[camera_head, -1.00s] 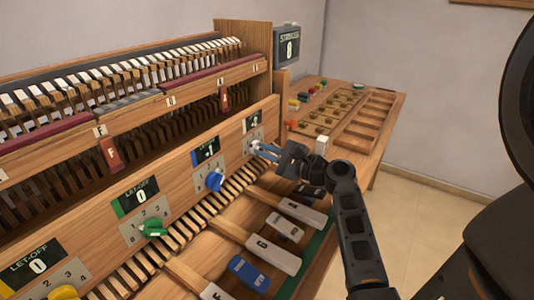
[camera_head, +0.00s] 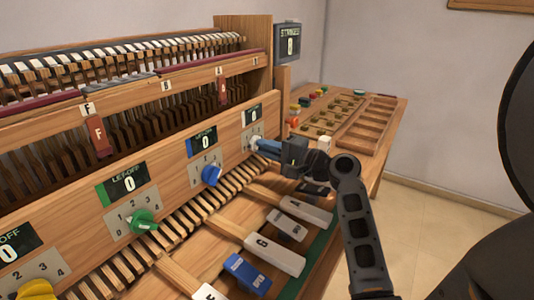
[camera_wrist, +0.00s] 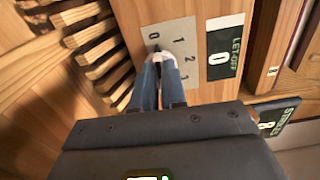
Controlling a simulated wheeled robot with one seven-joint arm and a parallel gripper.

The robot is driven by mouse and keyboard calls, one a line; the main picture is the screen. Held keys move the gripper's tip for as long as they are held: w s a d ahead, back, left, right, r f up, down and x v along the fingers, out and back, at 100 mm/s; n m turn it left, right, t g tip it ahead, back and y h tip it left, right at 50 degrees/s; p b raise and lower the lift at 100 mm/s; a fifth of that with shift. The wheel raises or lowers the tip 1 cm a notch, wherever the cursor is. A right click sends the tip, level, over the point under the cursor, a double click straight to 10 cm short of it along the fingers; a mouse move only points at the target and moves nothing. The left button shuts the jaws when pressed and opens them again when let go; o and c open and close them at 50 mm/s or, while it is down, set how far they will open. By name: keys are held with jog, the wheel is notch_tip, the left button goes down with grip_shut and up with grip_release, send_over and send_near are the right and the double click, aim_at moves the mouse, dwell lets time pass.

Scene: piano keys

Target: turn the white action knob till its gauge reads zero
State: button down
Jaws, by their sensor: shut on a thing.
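The white action knob (camera_head: 254,144) sits on a grey dial plate at the right end of the wooden panel, mostly hidden by my fingers. Its let-off gauge (camera_head: 252,115) shows 0. In the wrist view the same gauge (camera_wrist: 225,52) is labelled LET-OFF and also reads 0. My gripper (camera_head: 260,145) is shut on the white knob, with its blue fingers on either side of it. The wrist view shows the knob (camera_wrist: 158,55) between the fingertips, with its dark pointer beside the plate's lower numbers.
A blue knob (camera_head: 212,174), a green knob (camera_head: 143,221) and a yellow knob (camera_head: 37,290) sit further left on the panel. Key levers (camera_head: 275,253) lie below. A side table with trays (camera_head: 375,116) is behind my gripper.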

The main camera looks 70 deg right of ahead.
jog(key=shift+f+n, duration=0.1)
jog(key=shift+n, duration=0.2)
jog(key=c, duration=1.2)
grip_release()
jog(key=b+v, duration=0.1)
jog(key=v, duration=0.7)
jog(key=shift+w, duration=0.1)
